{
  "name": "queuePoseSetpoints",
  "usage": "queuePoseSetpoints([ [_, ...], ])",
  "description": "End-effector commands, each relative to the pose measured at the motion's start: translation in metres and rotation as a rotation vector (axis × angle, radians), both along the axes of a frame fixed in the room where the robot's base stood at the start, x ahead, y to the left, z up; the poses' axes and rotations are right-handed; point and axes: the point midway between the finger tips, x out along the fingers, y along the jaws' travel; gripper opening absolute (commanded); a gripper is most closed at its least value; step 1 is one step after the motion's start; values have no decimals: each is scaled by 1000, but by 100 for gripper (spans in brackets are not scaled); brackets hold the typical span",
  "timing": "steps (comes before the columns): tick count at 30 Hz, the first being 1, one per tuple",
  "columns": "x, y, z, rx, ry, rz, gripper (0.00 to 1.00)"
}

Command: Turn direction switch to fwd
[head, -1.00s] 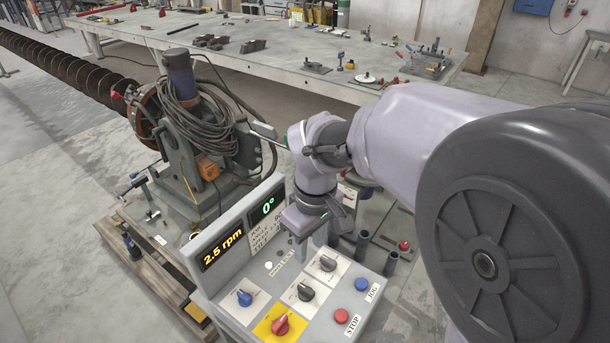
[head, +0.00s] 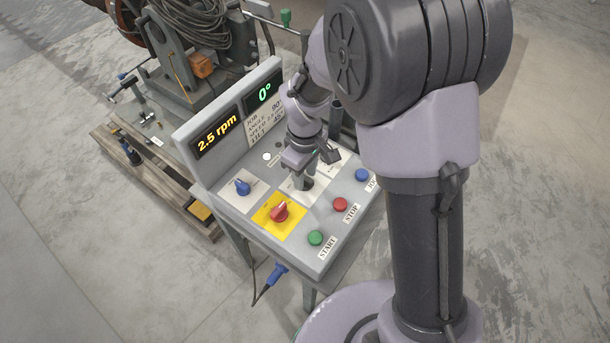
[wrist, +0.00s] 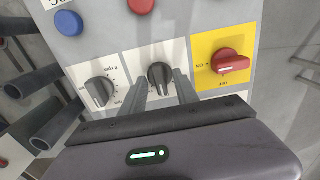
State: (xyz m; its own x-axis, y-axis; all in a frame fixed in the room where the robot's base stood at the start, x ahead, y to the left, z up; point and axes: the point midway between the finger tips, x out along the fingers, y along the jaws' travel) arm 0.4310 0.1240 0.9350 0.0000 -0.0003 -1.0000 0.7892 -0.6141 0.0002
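The grey control panel (head: 232,210) carries several rotary knobs and push buttons. In the wrist view my gripper (wrist: 164,80) has its two fingers apart, one on each side of the middle dark knob (wrist: 159,74) on a white plate. I cannot tell whether they touch it.
A red knob on a yellow plate (head: 279,212) and a blue knob (head: 243,187) are beside it. Another dark knob (wrist: 99,91) is on the other side. Green (head: 316,237), red (head: 340,204) and blue (head: 362,174) buttons line the edge. The display (head: 217,135) reads 2.5 rpm.

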Motion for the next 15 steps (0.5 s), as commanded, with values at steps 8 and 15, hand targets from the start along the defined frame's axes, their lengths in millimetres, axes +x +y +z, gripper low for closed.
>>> queuePoseSetpoints([
  [8, 0, 0, 1, 0, 0, -1, 23],
  [15, 0, 0, 1, 0, 0, -1, 0],
])
